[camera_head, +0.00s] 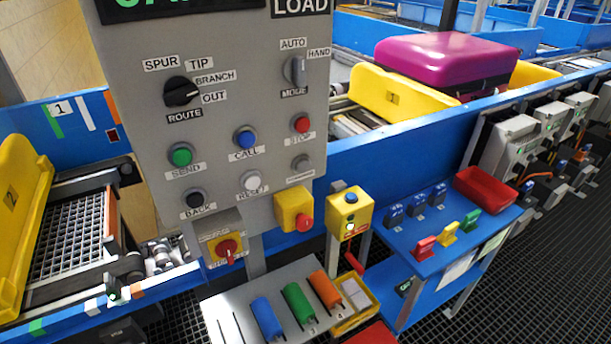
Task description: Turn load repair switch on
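A grey control panel (226,106) marked LOAD stands in the middle. Low on it is a red rotary switch (228,248) on a yellow plate. The small labels above and below that switch are too blurred to read, so I cannot tell for sure that it is the load repair switch or how it is set. A black ROUTE knob (181,92) and a grey MODE knob (296,70) sit higher up. Neither of my grippers shows in this view.
Push buttons, including green SEND (180,154) and red STOP (301,124), dot the panel. A red mushroom button (305,224) sticks out on a yellow box. Below, a rack holds coloured cylinders (299,303). A blue table (400,250) stands right; a magenta case (440,62) lies behind.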

